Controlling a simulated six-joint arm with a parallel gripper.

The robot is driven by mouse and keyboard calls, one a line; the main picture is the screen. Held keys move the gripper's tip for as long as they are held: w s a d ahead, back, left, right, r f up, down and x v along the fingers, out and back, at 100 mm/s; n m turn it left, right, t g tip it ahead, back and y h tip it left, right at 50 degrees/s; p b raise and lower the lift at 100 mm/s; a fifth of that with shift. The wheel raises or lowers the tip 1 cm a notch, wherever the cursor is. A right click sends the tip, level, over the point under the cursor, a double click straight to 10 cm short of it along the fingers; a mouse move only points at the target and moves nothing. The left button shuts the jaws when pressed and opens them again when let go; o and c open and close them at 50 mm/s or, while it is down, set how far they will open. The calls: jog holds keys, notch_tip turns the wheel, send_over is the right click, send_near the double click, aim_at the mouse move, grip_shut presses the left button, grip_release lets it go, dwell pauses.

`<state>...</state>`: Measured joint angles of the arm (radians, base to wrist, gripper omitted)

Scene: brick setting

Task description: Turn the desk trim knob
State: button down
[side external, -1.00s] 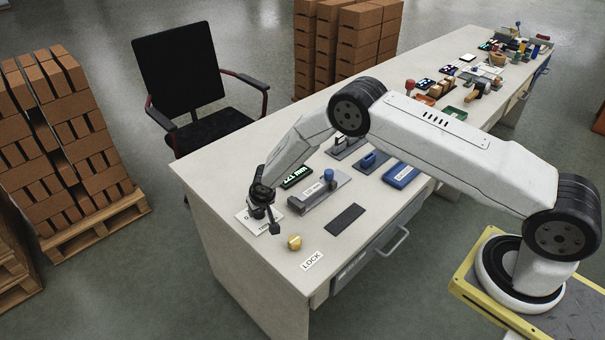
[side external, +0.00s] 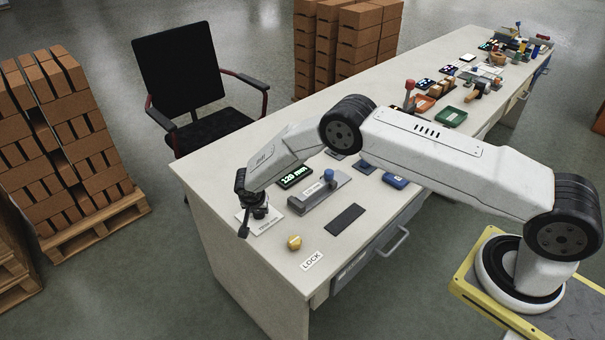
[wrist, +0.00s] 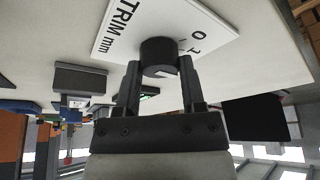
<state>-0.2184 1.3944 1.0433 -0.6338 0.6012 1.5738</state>
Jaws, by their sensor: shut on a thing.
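The desk trim knob is a short black cylinder (wrist: 158,54) on a white plate marked "TRIM mm" (wrist: 122,32) in the wrist view. My gripper (wrist: 160,72) is shut on the knob, with one finger on each side. In the side view my gripper (side external: 256,211) is at the near left end of the desk, over the white plate (side external: 268,226), and covers most of the knob. A dark display (side external: 295,176) with lit green digits, which seem to read 120 mm, lies behind the knob.
A grey fixture with a blue knob (side external: 320,193) stands right of my gripper. A brass knob (side external: 294,242), a "LOCK" label (side external: 312,261) and a dark pad (side external: 345,219) lie nearer the front edge. A black chair (side external: 190,85) stands behind the desk.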

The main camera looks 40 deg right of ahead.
jog(key=shift+m+g+h, duration=0.3)
jog(key=shift+m+g, duration=0.2)
jog(key=shift+m, duration=1.1)
jog(key=shift+c, duration=1)
grip_release()
jog(key=shift+r, duration=0.1)
jog(key=v, duration=0.7)
jog(key=shift+a+r, duration=0.2)
jog(key=shift+r, duration=0.05)
jog(key=shift+d+r, duration=0.1)
jog(key=shift+r, duration=0.05)
